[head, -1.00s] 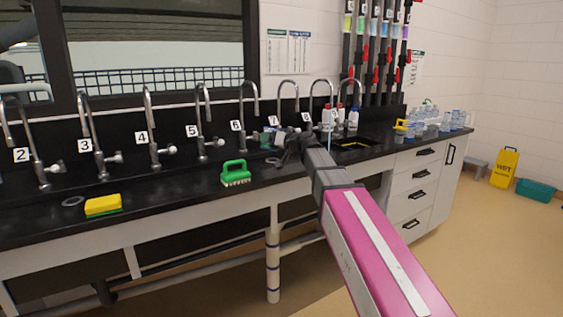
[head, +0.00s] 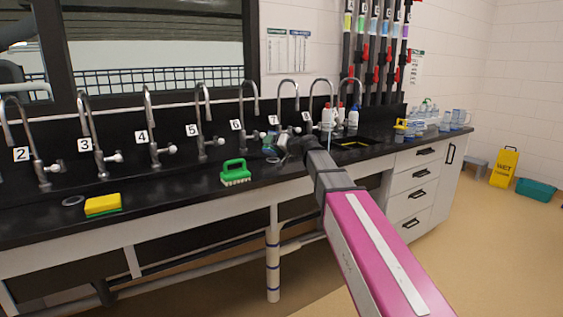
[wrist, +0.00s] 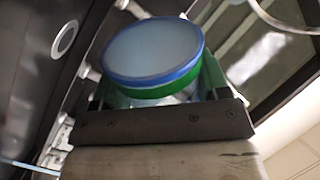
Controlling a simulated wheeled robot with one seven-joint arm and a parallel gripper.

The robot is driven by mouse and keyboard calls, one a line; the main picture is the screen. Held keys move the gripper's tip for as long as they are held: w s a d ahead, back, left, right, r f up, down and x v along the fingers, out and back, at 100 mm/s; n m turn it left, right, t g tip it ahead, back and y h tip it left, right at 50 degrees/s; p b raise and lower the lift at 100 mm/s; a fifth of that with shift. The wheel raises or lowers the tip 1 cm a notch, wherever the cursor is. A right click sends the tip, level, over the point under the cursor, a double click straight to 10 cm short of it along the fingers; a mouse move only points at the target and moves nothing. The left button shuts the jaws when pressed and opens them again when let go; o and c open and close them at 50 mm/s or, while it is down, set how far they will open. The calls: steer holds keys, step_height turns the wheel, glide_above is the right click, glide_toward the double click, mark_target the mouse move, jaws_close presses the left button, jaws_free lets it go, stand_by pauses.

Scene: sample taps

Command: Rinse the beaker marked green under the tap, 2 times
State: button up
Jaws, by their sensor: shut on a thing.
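My gripper (head: 281,147) is shut on a beaker (head: 268,144) above the counter, near the taps labelled 6 and 7. In the wrist view the beaker (wrist: 152,52) lies between the two fingers (wrist: 157,88). It shows a pale round face with a blue edge and a green band below it. The beaker looks tilted over; whether liquid is inside cannot be told. A thin bluish stream of water (head: 328,132) seems to run from a tap (head: 322,82) to the right of my gripper. My wrist hides part of the sink area.
A green brush (head: 235,173) and a yellow sponge (head: 103,205) lie on the black counter (head: 160,190). Bottles (head: 327,117) and several beakers (head: 445,122) stand to the right. A yellow wet-floor sign (head: 504,167) stands on the floor.

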steer(key=shift+f+m, duration=0.15)
steer(key=shift+m, duration=0.15)
steer(key=shift+f+m+g, duration=0.4)
steer(key=shift+f+m, duration=0.4)
steer(key=shift+f, duration=0.25)
stand_by(0.3)
steer(key=shift+w+r+m+p, duration=0.1)
steer(key=shift+r+m+p, duration=0.3)
steer(key=shift+m+p, duration=0.3)
stand_by(0.6)
steer(key=shift+w+d+f+m+g, duration=0.1)
steer(key=shift+f+m+g, duration=0.3)
steer(key=shift+m, duration=0.3)
stand_by(0.6)
steer(key=shift+w+d+r+m+g, duration=0.3)
steer(key=shift+w+r+m, duration=0.1)
steer(key=shift+w+m, duration=0.3)
stand_by(0.7)
steer(key=shift+w+d+f+m+y+p, duration=0.1)
steer(key=shift+w+f+m+y+p, duration=0.2)
steer(key=shift+m, duration=0.4)
stand_by(0.7)
steer(key=shift+m+g, duration=0.3)
stand_by(0.3)
